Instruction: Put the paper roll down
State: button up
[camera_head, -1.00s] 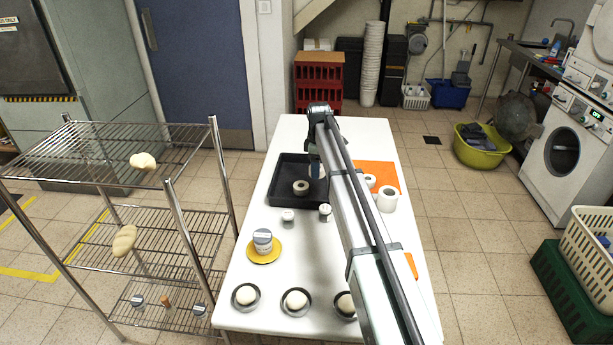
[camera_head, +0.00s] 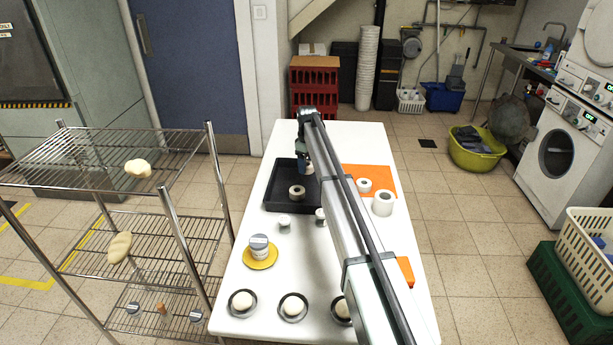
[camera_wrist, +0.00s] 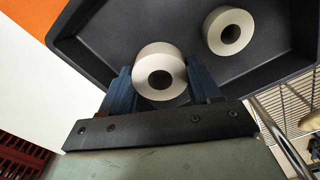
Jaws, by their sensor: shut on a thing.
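My gripper (camera_head: 306,165) is over the black tray (camera_head: 281,206) in the head view, partly hidden by my arm. In the wrist view my gripper (camera_wrist: 161,80) has its two blue fingers shut on a white paper roll (camera_wrist: 158,53), its round hole facing the camera. The held roll also shows as a small pale patch in the head view (camera_head: 310,169). A second paper roll (camera_head: 297,191) lies in the tray, apart from the held one; it shows at the upper right in the wrist view (camera_wrist: 243,22). I cannot tell whether the held roll touches the tray floor.
An orange mat (camera_head: 381,177) lies right of the tray, with a white roll (camera_head: 363,185) on it and a larger roll (camera_head: 383,204) at its edge. Small white-topped jars (camera_head: 284,221) stand in front of the tray. A wire rack (camera_head: 100,150) stands left of the white table.

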aim_at(307, 182)
jog(key=shift+f, duration=2.7)
jog(key=shift+f, duration=0.15)
jog(key=o, duration=1.1)
jog(key=shift+c, duration=0.2)
notch_tip(307, 182, up, 12)
jog(key=shift+r, duration=0.15)
